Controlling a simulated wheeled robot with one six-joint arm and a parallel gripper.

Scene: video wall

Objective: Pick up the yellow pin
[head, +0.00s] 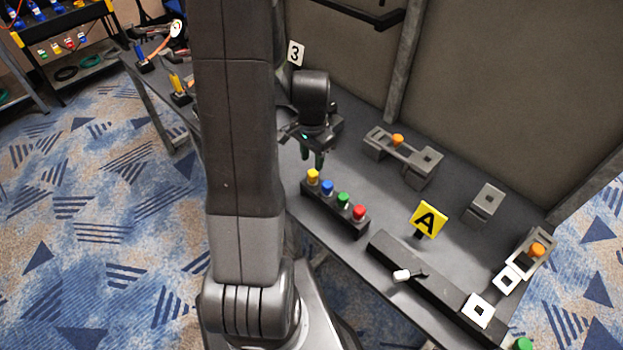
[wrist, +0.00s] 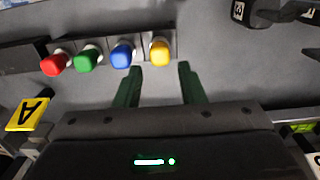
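The yellow pin (head: 313,176) stands at the left end of a dark rack on the table, beside a blue, a green and a red pin. In the wrist view the yellow pin (wrist: 159,52) is at the right end of the row, beyond my fingertips. My gripper (head: 312,160) is just behind and above the yellow pin in the head view. In the wrist view my gripper (wrist: 160,68) has its two green fingers apart with nothing between them. The yellow pin's lower part is mostly hidden by its cap in the wrist view.
The blue pin (head: 327,187) is right next to the yellow one, then the green pin (head: 343,199) and red pin (head: 358,212). A yellow "A" sign (head: 428,219) stands to the right. Grey fixtures (head: 403,158) sit behind on the table. Bare tabletop lies between.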

